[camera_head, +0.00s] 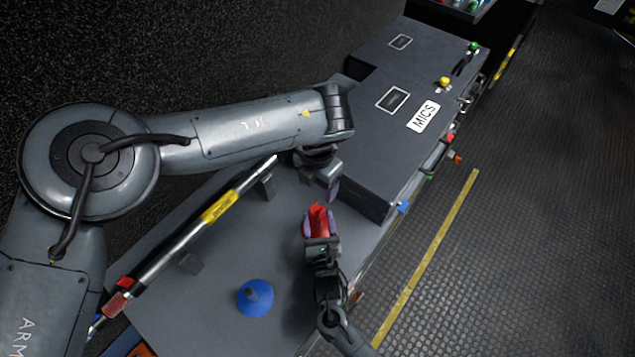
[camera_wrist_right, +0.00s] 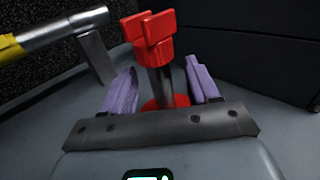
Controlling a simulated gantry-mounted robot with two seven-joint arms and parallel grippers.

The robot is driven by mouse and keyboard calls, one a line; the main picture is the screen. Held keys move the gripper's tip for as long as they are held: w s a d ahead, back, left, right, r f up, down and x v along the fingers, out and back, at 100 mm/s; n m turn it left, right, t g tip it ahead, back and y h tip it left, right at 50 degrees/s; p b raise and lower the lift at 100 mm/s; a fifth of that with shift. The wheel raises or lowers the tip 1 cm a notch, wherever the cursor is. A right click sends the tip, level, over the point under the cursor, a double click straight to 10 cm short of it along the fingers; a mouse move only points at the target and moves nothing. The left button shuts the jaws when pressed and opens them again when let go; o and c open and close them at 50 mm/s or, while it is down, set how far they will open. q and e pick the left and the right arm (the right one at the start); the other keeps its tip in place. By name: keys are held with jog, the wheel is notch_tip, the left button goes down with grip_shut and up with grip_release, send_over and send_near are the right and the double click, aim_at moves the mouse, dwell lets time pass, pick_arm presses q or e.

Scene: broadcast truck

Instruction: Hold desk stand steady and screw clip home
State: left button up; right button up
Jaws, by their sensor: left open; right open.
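A red desk stand (camera_wrist_right: 168,82) shows in the right wrist view, with a dark grey post, a red round base and a red clip (camera_wrist_right: 150,33) at the top. It also shows as a red shape in the head view (camera_head: 318,216). My right gripper (camera_wrist_right: 160,88) is open, with one purple finger on each side of the post and gaps visible. My left gripper (camera_head: 332,190) is open and empty just above the red clip in the head view, apart from it. Whether the clip's thread is seated cannot be told.
A metal rail with yellow tape (camera_head: 220,207) runs along the left. The dark MICS case (camera_head: 375,150) stands at the back right. Worktop around the blue stand is clear.

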jog(key=s, duration=0.3)
jog(key=s+d+p, duration=0.1)
jog(key=s, duration=0.5)
jog(key=shift+s+d+p, duration=0.15)
jog(key=shift+s+p, duration=0.1)
jog(key=shift+p, duration=0.05)
